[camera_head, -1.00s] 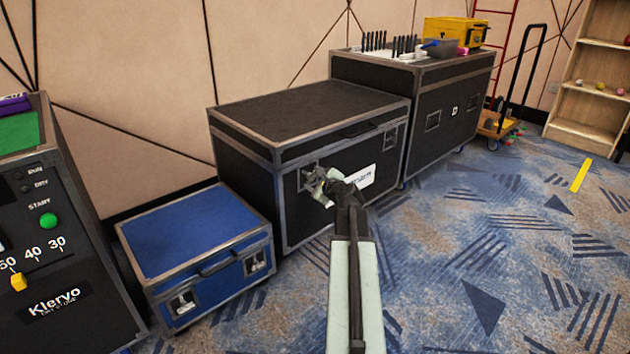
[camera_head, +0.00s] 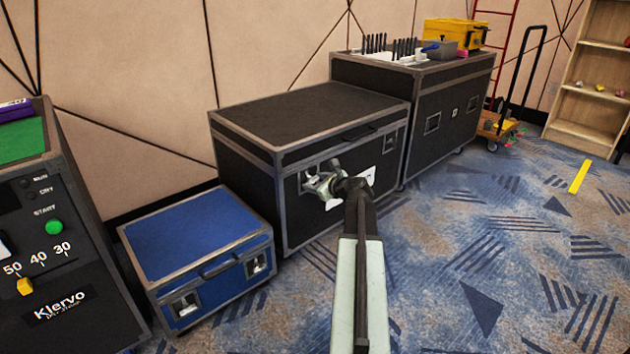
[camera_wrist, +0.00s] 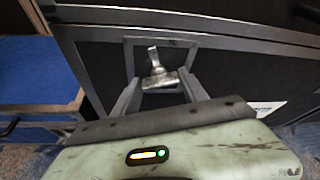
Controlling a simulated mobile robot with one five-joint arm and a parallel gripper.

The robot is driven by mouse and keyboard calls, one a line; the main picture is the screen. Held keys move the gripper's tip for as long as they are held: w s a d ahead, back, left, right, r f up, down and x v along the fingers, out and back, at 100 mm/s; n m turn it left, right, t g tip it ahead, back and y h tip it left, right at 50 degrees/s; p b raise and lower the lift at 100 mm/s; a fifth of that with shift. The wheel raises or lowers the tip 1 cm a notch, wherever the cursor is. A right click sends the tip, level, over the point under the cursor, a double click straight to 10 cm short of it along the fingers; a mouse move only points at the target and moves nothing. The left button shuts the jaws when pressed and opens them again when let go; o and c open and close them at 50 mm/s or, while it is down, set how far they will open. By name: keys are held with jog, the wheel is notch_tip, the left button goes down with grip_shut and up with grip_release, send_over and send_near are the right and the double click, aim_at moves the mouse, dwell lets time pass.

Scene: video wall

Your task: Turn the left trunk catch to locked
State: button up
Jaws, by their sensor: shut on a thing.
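The black trunk (camera_head: 305,105) with metal edges stands in the middle of the head view. Its left catch (camera_wrist: 153,56) is a small metal piece in a recessed plate on the trunk's front, seen in the wrist view with its narrow tab pointing roughly up. My gripper (camera_wrist: 160,80) is shut on this catch, one finger on each side of its lower part. In the head view my gripper (camera_head: 318,182) is at the trunk's front left and covers most of the catch. The trunk's right catch (camera_head: 391,138) is clear.
A blue case (camera_head: 195,235) stands left of the trunk, and a console marked Klervo (camera_head: 65,260) is at far left. A taller black case (camera_head: 440,110) with a yellow box (camera_head: 456,31) on top stands right. Carpet (camera_head: 480,260) to the right is open.

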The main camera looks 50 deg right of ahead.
jog(key=shift+d+m+y, duration=0.1)
jog(key=shift+m+y, duration=0.8)
jog(key=shift+m, duration=0.3)
jog(key=o, duration=1.4)
jog(key=p+v, duration=0.3)
jog(key=v, duration=0.4)
jog(key=shift+s+r, duration=0.1)
jog(key=shift+s, duration=0.3)
